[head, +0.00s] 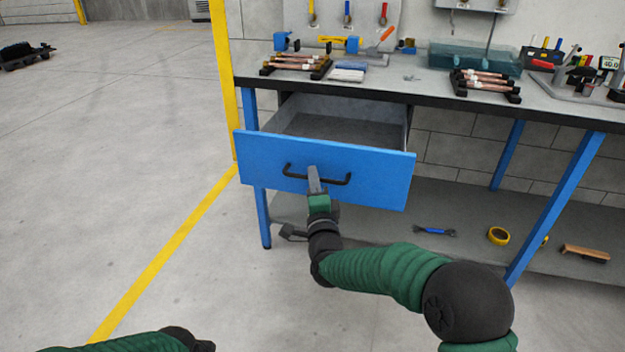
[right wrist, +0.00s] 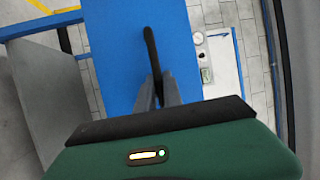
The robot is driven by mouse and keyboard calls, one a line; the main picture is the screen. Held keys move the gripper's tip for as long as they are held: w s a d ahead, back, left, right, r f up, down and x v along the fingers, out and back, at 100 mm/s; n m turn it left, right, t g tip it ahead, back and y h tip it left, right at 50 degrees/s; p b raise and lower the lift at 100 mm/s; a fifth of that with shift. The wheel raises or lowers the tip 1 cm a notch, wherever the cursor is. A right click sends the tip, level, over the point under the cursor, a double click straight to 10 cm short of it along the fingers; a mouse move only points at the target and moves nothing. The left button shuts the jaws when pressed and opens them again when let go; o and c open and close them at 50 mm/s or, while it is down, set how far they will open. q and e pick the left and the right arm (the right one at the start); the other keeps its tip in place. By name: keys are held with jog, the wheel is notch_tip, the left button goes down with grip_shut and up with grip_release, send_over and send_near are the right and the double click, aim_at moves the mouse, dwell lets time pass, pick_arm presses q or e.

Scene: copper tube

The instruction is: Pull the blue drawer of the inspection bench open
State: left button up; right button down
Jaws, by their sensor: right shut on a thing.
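The blue drawer (head: 385,180) of the inspection bench (head: 440,88) stands well open, and its grey empty inside (head: 340,129) shows behind the front. A black bar handle (head: 300,173) runs across the front. My right gripper (head: 315,176) is shut on the handle near its middle. In the right wrist view the blue front (right wrist: 115,60) fills the centre, and the fingers (right wrist: 157,92) close around the dark handle (right wrist: 150,45). Part of my left arm shows at the lower left of the head view, but its gripper is not clearly in view.
The bench top holds copper tubes on black racks (head: 296,64) (head: 486,84), a teal tray (head: 475,58) and tools. The lower shelf holds a yellow tape roll (head: 498,236), a blue-handled tool (head: 434,231) and a brush (head: 585,253).

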jog(key=shift+s+f, duration=0.2)
jog(key=shift+f, duration=0.1)
jog(key=c, duration=1.5)
grip_release()
jog(key=shift+w, duration=0.15)
jog(key=shift+r, duration=0.15)
jog(key=p+v, duration=0.4)
jog(key=v, duration=1.3)
